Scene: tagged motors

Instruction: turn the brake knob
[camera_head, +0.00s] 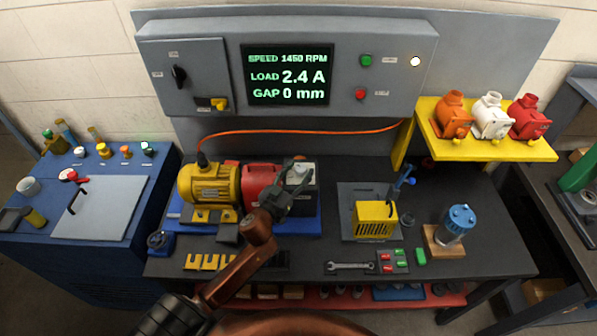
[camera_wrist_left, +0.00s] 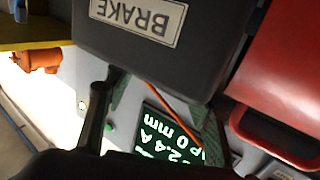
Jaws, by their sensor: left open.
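The dark brake unit (camera_head: 305,200) stands at the right end of the red and yellow motor (camera_head: 210,187) on the bench. In the left wrist view its black housing (camera_wrist_left: 205,50) fills the top, with an upside-down BRAKE label (camera_wrist_left: 150,18). My left gripper (camera_head: 296,178) is open, over the front and top of the brake unit. In the left wrist view its dark fingers (camera_wrist_left: 155,112) stand apart just below the housing, with no object clearly between them. I cannot make out the brake knob; the gripper covers part of the unit. My right gripper is not in view.
The red motor body (camera_wrist_left: 290,75) is close beside the gripper. The display (camera_head: 289,75) reads 1450 RPM, 2.4 A and gap 0 mm. An orange cable (camera_head: 300,132) runs behind the motor.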

